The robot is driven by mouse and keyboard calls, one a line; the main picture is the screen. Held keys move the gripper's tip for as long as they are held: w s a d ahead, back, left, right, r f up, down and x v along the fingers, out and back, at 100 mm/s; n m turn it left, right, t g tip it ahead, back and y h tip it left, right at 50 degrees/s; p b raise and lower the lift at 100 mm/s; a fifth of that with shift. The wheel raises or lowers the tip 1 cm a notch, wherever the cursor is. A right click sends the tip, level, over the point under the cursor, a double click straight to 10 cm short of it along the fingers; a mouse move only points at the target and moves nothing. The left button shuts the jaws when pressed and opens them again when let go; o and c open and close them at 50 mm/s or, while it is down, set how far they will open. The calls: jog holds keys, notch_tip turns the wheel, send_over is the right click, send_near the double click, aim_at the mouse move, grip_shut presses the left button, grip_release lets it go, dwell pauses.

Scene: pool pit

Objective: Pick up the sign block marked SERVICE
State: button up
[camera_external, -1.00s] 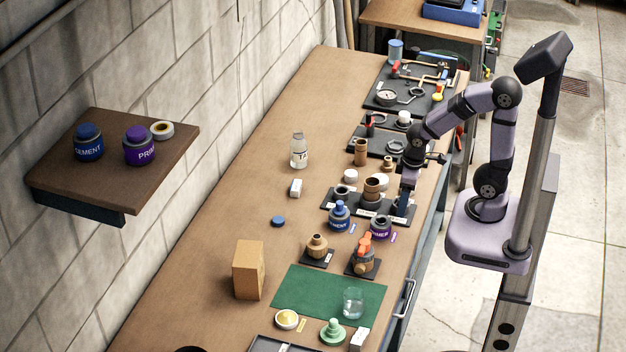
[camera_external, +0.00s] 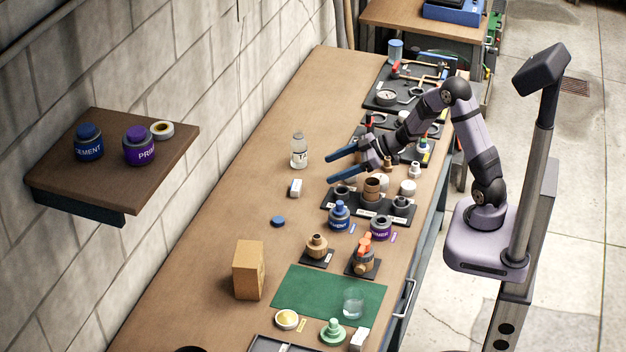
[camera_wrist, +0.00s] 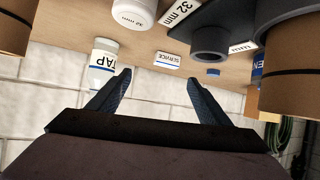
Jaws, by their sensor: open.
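The SERVICE sign block (camera_wrist: 167,60) is a small white block with dark lettering; its marked face shows in the wrist view, between and beyond my fingertips. In the external view the small white block (camera_external: 295,188) stands on the bench, left of the black fitting tray. My gripper (camera_external: 328,165) is open and empty, its blue fingers pointing left above the bench, up and to the right of the block. In the wrist view my gripper (camera_wrist: 158,85) has its fingers spread wide, with nothing between them.
A bottle marked TAP (camera_external: 299,151) stands close behind the block and shows beside my left finger in the wrist view (camera_wrist: 103,66). The black tray (camera_external: 340,212) with several fittings lies right of the block. A blue cap (camera_external: 278,221) lies nearer. Bench left of the block is clear.

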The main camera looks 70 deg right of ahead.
jog(key=shift+s+a+f+y, duration=0.15)
jog(key=shift+f+y, duration=0.1)
jog(key=shift+y, duration=0.25)
send_near(298, 185)
jog(key=shift+d+p+x, duration=0.15)
jog(key=shift+p+x, duration=0.05)
jog(key=shift+x, duration=0.7)
jog(key=shift+d+p+x, duration=0.1)
jog(key=shift+p+x, duration=0.1)
jog(key=shift+x, duration=0.65)
jog(key=shift+p+x, duration=0.7)
jog(key=shift+x, duration=2)
jog(key=shift+a, duration=0.15)
jog(key=c, duration=1.1)
